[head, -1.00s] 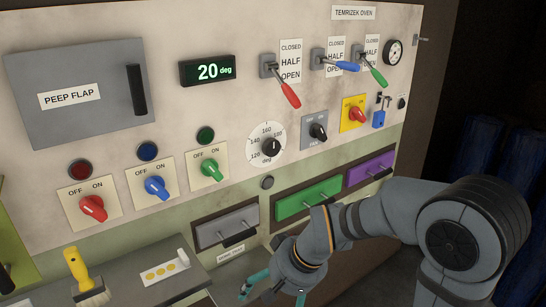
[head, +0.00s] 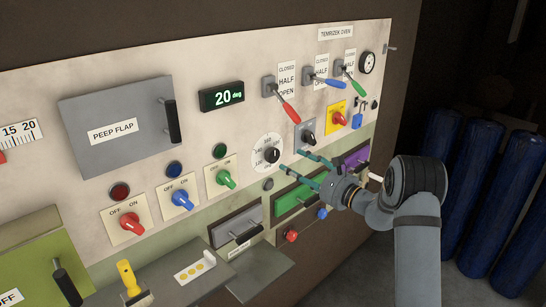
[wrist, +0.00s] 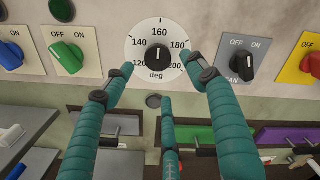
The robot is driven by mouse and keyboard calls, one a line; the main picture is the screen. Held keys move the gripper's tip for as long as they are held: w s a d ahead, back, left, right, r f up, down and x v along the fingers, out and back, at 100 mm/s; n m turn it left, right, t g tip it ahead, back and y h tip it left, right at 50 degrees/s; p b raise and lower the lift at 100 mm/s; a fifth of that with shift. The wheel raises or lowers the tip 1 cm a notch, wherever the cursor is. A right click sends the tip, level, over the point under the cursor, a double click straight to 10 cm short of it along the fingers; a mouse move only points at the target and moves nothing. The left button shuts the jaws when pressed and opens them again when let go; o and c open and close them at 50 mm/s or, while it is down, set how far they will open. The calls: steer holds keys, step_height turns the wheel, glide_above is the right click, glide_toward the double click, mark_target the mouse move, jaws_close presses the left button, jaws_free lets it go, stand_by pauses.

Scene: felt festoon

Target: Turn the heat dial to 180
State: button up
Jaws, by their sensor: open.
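The heat dial (head: 271,155) is a black knob on a round white plate marked 120 to 200, on the oven panel. In the wrist view the dial (wrist: 158,55) is near the top centre, and its pale line appears to point up toward 160. My gripper (head: 292,161) is open and empty, its teal fingers pointing at the panel just right of the dial. In the wrist view its fingertips (wrist: 155,68) spread left and right of the knob, overlapping the plate's lower edge; a third finger is below. Whether they touch cannot be told. The display (head: 222,96) reads 20 deg.
A black fan switch (head: 308,138) sits close right of the dial, and a green switch (head: 225,178) to its left. Levers with red (head: 290,113), blue and green handles are above. Drawers with handles and a grey shelf (head: 255,275) jut out below.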

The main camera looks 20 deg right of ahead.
mark_target(274, 156)
steer(key=p+x, duration=0.1)
steer(key=x, duration=0.3)
steer(key=p+x, duration=0.2)
steer(key=x, duration=0.3)
steer(key=shift+w+a, duration=0.25)
steer(key=shift+a, duration=0.1)
steer(key=c, duration=0.4)
steer(key=shift+r, duration=0.1)
steer(key=c, duration=0.7)
steer(key=shift+c, duration=0.3)
